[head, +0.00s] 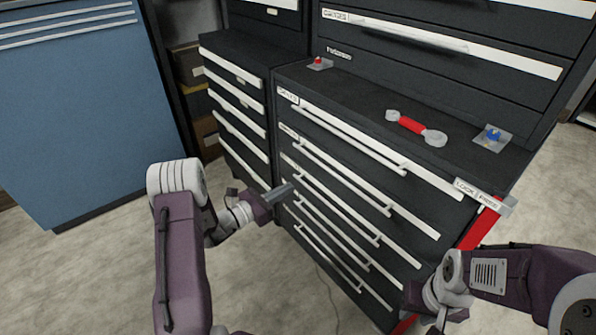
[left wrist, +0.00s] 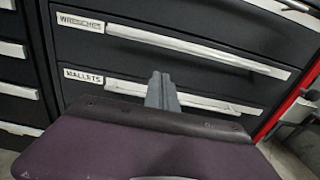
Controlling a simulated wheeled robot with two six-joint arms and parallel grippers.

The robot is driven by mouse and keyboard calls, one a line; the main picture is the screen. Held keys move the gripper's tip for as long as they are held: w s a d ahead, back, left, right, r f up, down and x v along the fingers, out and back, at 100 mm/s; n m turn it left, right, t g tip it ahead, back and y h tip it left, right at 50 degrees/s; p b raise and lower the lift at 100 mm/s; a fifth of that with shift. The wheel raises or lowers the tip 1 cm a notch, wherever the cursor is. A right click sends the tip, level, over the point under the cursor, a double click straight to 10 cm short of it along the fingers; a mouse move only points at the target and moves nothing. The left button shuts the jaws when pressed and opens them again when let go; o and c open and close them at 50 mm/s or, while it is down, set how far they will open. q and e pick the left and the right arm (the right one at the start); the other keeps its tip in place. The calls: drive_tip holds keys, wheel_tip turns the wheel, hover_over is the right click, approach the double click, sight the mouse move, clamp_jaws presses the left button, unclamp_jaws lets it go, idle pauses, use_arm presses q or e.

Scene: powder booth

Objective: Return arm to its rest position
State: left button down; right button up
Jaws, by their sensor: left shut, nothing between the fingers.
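My left gripper (head: 281,193) is shut and empty in front of the black drawer cabinet, apart from the drawer handles in the head view. In the left wrist view its closed grey fingers (left wrist: 161,90) point at the drawer fronts labelled wrenches (left wrist: 85,22) and mallets (left wrist: 88,76). My right arm comes in from the lower right of the head view. Its wrist (head: 450,290) is bent downward near the cabinet's right corner, and its fingers are too small and cut off by the lower edge to judge.
The black drawer cabinet (head: 420,185) has its drawers shut. On its top lie a red-handled wrench (head: 415,127), a red piece on a small plate (head: 319,63) and a blue piece on another (head: 491,138). A blue cabinet (head: 80,120) stands left. The floor (head: 110,260) between is clear.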

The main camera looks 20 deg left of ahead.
use_arm(q)
drive_tip(key=d+r+m+g+h, duration=0.2)
drive_tip(key=d+r+m+h, duration=0.15)
drive_tip(key=d+r, duration=0.45)
drive_tip(key=s+d+r+m+g, duration=0.2)
drive_tip(key=s+d+m+g, duration=0.7)
drive_tip(key=s+d, duration=0.25)
drive_tip(key=s+a+f+m+g+y, duration=0.25)
drive_tip(key=s+f+m+y, duration=0.2)
drive_tip(key=s, duration=0.45)
drive_tip(key=s+a+f+m+g+y, duration=0.25)
drive_tip(key=s+f+m, duration=0.2)
drive_tip(key=s, duration=0.35)
drive_tip(key=w+a+f+m+t+y, duration=0.1)
drive_tip(key=a+f+m+y, duration=0.25)
drive_tip(key=a, duration=0.25)
drive_tip(key=w+a+f+m+t+y, duration=0.1)
drive_tip(key=a+f+m+t+y, duration=0.1)
drive_tip(key=a+m+y, duration=0.3)
wheel_tip(320, 180, up, 23)
drive_tip(key=a+n+h+p, duration=0.1)
drive_tip(key=p, duration=2.1)
drive_tip(key=shift+w+h, duration=0.2)
drive_tip(key=shift+h, duration=0.1)
drive_tip(key=shift+a, duration=0.1)
